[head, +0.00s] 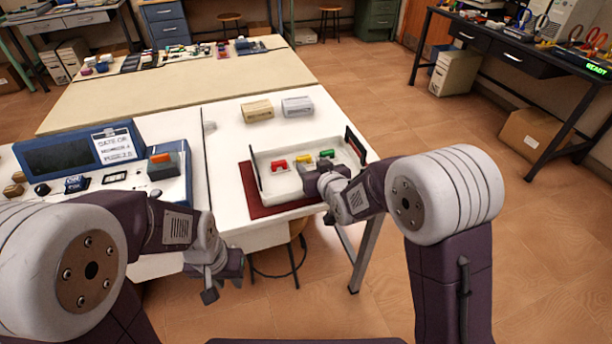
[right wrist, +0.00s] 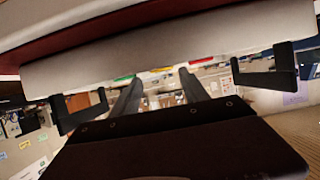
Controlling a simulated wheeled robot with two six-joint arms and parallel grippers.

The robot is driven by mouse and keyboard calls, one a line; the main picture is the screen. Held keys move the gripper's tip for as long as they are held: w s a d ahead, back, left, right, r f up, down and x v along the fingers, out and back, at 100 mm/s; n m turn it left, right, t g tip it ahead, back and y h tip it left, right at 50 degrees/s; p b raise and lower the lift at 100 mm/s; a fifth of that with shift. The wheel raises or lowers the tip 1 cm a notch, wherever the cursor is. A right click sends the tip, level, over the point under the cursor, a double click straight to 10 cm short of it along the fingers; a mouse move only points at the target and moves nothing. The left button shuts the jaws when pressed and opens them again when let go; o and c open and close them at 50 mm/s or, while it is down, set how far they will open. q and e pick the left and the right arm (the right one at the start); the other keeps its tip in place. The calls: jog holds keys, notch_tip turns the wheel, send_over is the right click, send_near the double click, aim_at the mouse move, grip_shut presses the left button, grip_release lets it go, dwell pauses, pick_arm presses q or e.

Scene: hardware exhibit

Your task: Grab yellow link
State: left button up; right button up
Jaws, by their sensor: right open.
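The yellow link (head: 303,160) sits in a white tray (head: 262,195), between a red link (head: 277,166) and a green link (head: 326,154). My right gripper (head: 318,174) is at the tray, just in front of the yellow link and partly hiding it. In the right wrist view its two fingers (right wrist: 160,84) are apart, with the yellow link (right wrist: 161,69) showing between their tips and nothing held. The green link (right wrist: 124,78) and red link (right wrist: 201,60) lie to either side. My left gripper (head: 224,284) hangs low in front of the table, open and empty.
The tray has dark upright handles (head: 355,146) at its ends and stands on a dark red mat (head: 255,207). A blue console (head: 170,190) fills the table's left side.

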aim_at(304, 157)
jog(key=shift+w+a+r, duration=0.1)
jog(key=shift+a+r, duration=0.1)
jog(key=x, duration=0.3)
jog(key=shift+a, duration=0.1)
jog(key=x, duration=0.5)
jog(key=shift+w+b, duration=0.2)
jog(key=shift+b, duration=0.2)
jog(key=shift+s+r, duration=0.1)
jog(key=shift+s, duration=0.05)
jog(key=shift+c, duration=0.6)
jog(key=c, duration=1)
